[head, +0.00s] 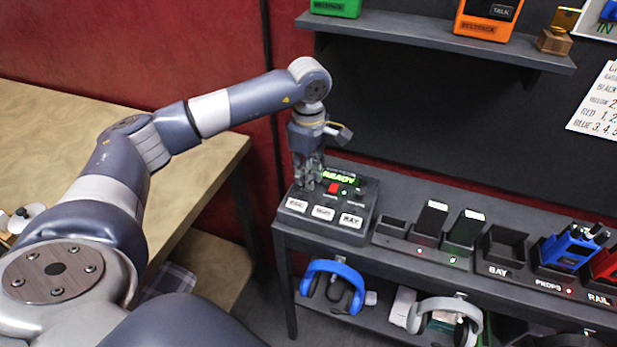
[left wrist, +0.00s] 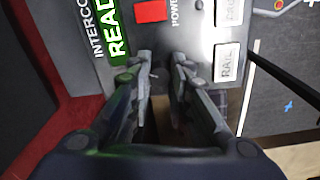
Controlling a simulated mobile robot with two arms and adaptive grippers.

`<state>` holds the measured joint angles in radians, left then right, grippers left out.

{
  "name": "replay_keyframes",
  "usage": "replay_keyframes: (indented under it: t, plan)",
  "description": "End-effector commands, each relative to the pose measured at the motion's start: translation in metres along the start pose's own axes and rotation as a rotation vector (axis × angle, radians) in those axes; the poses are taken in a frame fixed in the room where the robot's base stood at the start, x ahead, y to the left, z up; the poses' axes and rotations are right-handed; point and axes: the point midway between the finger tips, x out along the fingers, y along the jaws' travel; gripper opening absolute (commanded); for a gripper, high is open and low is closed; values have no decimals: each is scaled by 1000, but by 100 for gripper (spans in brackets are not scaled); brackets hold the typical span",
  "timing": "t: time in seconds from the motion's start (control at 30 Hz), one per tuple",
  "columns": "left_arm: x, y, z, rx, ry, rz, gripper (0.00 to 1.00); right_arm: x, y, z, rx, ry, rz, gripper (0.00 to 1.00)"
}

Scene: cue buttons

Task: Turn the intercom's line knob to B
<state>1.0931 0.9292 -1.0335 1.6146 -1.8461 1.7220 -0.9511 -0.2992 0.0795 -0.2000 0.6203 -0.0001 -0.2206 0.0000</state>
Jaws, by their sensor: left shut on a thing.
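The intercom (head: 328,225) is a dark box on the left end of the bench, with a green READY display (head: 341,177). It also shows in the left wrist view with its READY display (left wrist: 120,32). My left gripper (head: 308,186) is down at the left part of its top face, beside the display. In the left wrist view the fingers (left wrist: 162,62) are shut on the line knob, with a narrow gap between them. The knob itself is hidden by the fingers, so its pointer and letters cannot be read. My right gripper is in neither view.
A red button (head: 333,187) sits close right of my fingers, and white RAIL (head: 297,205) and BAY (head: 351,220) keys lie in front. Charging bays with a blue radio (head: 571,247) stand to the right. A shelf (head: 430,37) hangs above. Headphones (head: 335,284) lie below.

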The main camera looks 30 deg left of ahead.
Motion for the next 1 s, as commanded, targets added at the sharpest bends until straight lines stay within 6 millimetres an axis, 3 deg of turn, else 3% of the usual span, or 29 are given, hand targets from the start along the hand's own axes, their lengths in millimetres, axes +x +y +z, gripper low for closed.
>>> replay_keyframes:
  t: [0.7, 0.73, 0.8, 1.0]
  plan:
    - [-2, 1, 0, 73, 0, 4, 0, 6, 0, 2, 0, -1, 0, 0]
    - [-2, 1, 0, 73, 0, 4, 24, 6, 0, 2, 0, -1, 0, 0]
    - [-2, 1, 0, 73, 0, 4, 39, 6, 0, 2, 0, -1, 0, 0]
    - [-1, 0, 0, 72, 0, 2, 39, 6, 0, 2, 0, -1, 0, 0]
